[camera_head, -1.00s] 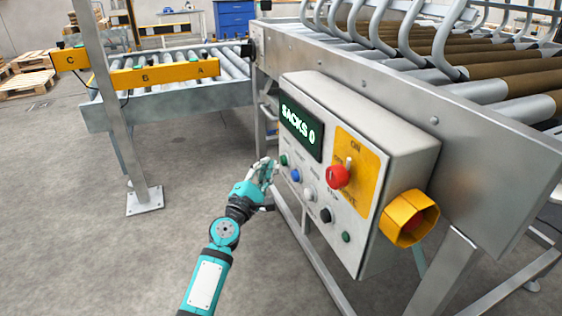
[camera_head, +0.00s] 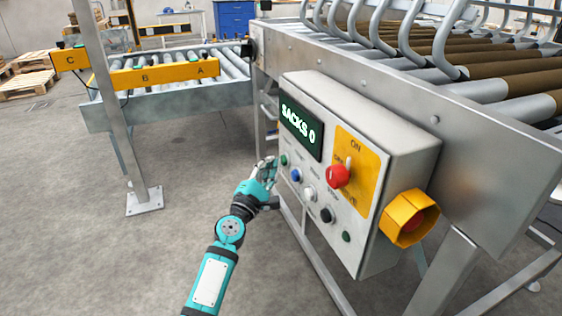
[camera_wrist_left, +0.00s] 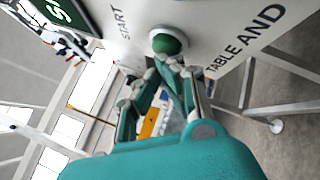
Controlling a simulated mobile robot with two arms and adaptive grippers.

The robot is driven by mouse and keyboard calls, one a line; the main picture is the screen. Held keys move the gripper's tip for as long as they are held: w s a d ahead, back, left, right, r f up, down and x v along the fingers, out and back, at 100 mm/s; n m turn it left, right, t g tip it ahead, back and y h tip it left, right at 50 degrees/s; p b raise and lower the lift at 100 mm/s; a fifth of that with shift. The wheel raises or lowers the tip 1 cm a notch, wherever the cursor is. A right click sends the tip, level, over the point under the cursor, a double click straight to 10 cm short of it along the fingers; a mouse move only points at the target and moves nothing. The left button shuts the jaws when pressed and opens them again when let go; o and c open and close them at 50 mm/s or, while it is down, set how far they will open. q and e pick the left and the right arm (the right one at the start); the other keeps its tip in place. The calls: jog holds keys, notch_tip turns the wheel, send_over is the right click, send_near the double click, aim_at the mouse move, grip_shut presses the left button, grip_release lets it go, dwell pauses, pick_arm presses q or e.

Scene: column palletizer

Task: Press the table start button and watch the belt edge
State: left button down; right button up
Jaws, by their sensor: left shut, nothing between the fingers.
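The control panel (camera_head: 390,150) is a light grey box on the side of the roller conveyor, with a lit display (camera_head: 300,129) reading "SACKS 0". The green start button (camera_head: 284,160) is at its left edge below the display. In the left wrist view the green button (camera_wrist_left: 167,41) sits by the words "START" and "TABLE AND". My left gripper (camera_head: 270,165) is shut and empty, its fingertips (camera_wrist_left: 168,66) right at the button's lower edge. I cannot tell whether they touch it. My right gripper is not in view. The conveyor's near metal edge (camera_head: 480,150) is in plain sight.
The panel also holds a red knob (camera_head: 338,177), blue, white and black buttons, and a yellow-shrouded red button (camera_head: 409,219) on its side. A metal post (camera_head: 113,110) stands left, before a lower roller table (camera_head: 110,116) with a yellow lettered bar.

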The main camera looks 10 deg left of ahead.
pick_arm(q)
jog(key=shift+w+d, duration=0.15)
jog(key=shift+d, duration=0.15)
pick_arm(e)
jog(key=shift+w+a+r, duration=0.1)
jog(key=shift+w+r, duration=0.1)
pick_arm(q)
jog(key=shift+a, duration=0.1)
dwell(0.3)
jog(key=shift+s+a, duration=0.55)
jog(key=shift+a, duration=0.15)
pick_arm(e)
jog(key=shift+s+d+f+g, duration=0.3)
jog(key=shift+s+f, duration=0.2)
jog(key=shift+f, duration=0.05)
pick_arm(q)
jog(key=shift+s+a, duration=0.7)
jog(key=shift+a, duration=0.35)
jog(key=shift+s+a, duration=0.7)
jog(key=shift+a, duration=0.35)
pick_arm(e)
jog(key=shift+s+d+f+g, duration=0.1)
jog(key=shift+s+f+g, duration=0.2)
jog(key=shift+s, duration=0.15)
